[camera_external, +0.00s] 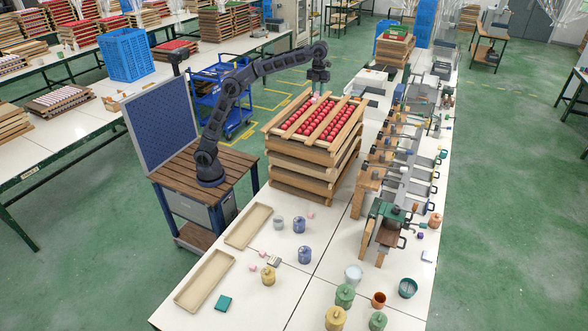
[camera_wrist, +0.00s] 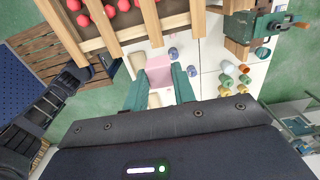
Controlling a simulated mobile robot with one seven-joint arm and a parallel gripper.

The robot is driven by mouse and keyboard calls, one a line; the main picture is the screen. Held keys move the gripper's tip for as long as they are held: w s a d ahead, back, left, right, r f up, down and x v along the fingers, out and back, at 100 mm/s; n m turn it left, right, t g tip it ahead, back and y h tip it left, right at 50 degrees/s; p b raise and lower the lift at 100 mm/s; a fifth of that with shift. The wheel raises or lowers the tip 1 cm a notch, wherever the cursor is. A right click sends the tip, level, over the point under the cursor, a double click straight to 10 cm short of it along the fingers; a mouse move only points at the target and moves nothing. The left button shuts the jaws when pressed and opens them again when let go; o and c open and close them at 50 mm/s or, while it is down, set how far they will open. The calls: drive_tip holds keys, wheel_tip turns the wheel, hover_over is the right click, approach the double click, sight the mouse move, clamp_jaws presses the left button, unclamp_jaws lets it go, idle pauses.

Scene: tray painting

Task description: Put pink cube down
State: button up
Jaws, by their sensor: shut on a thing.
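A pink cube (camera_wrist: 159,71) shows in the wrist view between the two green fingertips of my gripper (camera_wrist: 160,85). My gripper is shut on it. In the external view my gripper (camera_external: 319,84) hangs above the far end of a wooden tray (camera_external: 283,146) on top of a stack. The tray carries rows of red balls between wooden slats. Its slats also show at the top of the wrist view (camera_wrist: 152,22), close beside the cube. I cannot tell the cube's exact height over the tray.
The white table in front of the stack holds two shallow empty trays (camera_external: 206,281), blue jars (camera_external: 299,225), yellow and green jars, and small pink pieces (camera_external: 310,215). A row of green and grey clamping devices (camera_external: 385,222) stands to the right of the stack.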

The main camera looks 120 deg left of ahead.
drive_tip(key=a, duration=0.9)
drive_tip(key=f, duration=2.5)
drive_tip(key=shift+w+d+f, duration=0.2)
drive_tip(key=shift+w+f, duration=0.05)
drive_tip(key=shift+f, duration=0.05)
drive_tip(key=shift+f, duration=0.1)
drive_tip(key=o, duration=0.9)
drive_tip(key=shift+o, duration=0.2)
